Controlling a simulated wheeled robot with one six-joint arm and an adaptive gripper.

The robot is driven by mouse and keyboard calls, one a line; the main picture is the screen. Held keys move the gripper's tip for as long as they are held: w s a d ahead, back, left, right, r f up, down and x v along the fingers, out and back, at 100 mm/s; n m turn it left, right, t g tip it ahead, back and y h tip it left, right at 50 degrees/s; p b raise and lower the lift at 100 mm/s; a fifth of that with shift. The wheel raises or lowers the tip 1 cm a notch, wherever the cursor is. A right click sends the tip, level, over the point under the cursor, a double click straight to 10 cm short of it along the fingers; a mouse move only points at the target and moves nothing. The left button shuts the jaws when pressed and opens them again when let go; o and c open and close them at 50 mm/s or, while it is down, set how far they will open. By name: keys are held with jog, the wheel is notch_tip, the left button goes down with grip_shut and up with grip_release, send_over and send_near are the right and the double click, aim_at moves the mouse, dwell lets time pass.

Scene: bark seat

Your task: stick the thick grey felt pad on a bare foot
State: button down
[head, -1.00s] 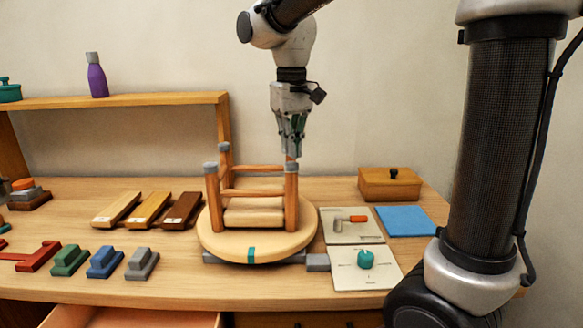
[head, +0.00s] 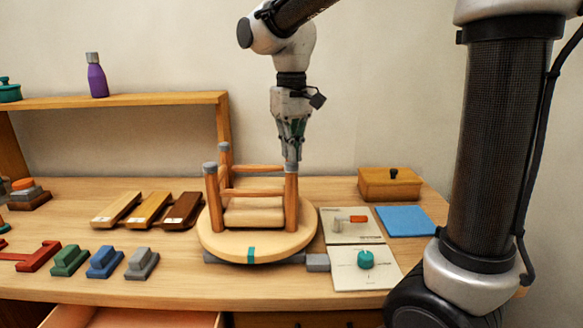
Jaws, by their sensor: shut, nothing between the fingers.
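An upside-down wooden stool (head: 253,190) rests on a round turntable (head: 222,243), legs pointing up. Grey caps, which look like felt pads, sit on the front left foot (head: 210,167) and the back left foot (head: 224,147). My gripper (head: 291,160) points straight down, its narrow fingertips together at the top of the front right leg (head: 291,205). The fingers look shut and empty. Grey shows at that foot, but I cannot tell pad from fingertip. The back right foot is hidden behind the gripper. No loose felt pad can be made out.
Three wooden blocks (head: 148,209) and several coloured blocks (head: 103,262) lie left of the turntable. Right of it are two panels with an orange-handled lever (head: 355,219) and a teal knob (head: 365,260), a blue cloth (head: 405,221) and a lidded box (head: 389,184). An open drawer (head: 130,317) shows below.

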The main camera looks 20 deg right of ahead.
jog(key=shift+s+f, duration=0.1)
jog(key=shift+f, duration=0.6)
dwell(1.1)
jog(key=shift+r, duration=3.05)
